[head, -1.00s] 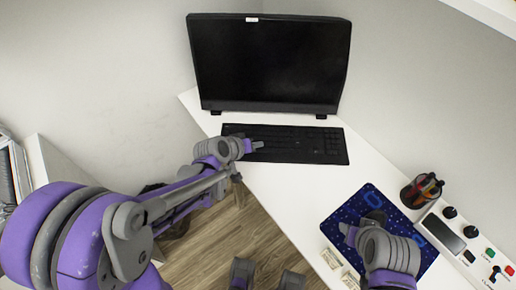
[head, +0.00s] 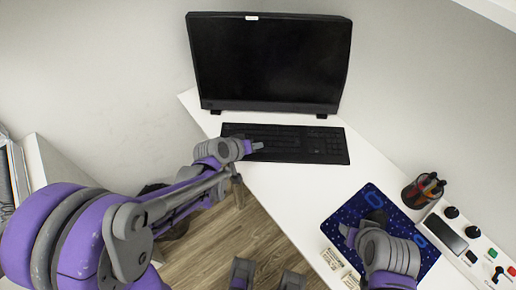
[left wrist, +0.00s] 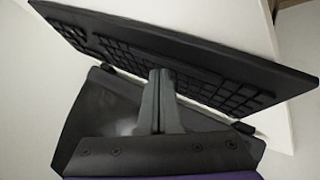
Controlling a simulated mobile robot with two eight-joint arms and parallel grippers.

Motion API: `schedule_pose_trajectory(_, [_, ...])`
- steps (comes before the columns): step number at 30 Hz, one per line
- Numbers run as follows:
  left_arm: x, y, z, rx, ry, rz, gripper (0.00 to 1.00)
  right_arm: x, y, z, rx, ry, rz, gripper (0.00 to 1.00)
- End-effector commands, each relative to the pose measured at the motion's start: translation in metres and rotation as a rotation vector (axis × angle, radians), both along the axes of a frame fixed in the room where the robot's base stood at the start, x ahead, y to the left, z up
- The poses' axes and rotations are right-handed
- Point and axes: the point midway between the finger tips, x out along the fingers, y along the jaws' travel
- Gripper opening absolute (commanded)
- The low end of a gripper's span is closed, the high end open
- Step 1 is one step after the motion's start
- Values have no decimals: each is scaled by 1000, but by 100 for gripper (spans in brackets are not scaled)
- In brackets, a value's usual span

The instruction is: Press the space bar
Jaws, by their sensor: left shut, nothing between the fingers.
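The black keyboard (head: 310,145) lies on the white desk in front of the monitor. It also crosses the left wrist view (left wrist: 205,62). I cannot make out the space bar for certain.
A black monitor (head: 268,62) stands behind the keyboard. The white desk (head: 290,190) is clear between keyboard and pad.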

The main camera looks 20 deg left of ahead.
Motion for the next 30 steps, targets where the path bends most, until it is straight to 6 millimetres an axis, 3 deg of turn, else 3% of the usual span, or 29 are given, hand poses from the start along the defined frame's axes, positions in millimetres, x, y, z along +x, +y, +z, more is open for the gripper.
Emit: schedule_pose_trajectory(30, [0, 0, -10, 0, 0, 0, 0, -1, 0, -9, 0, 3, 0, 50])
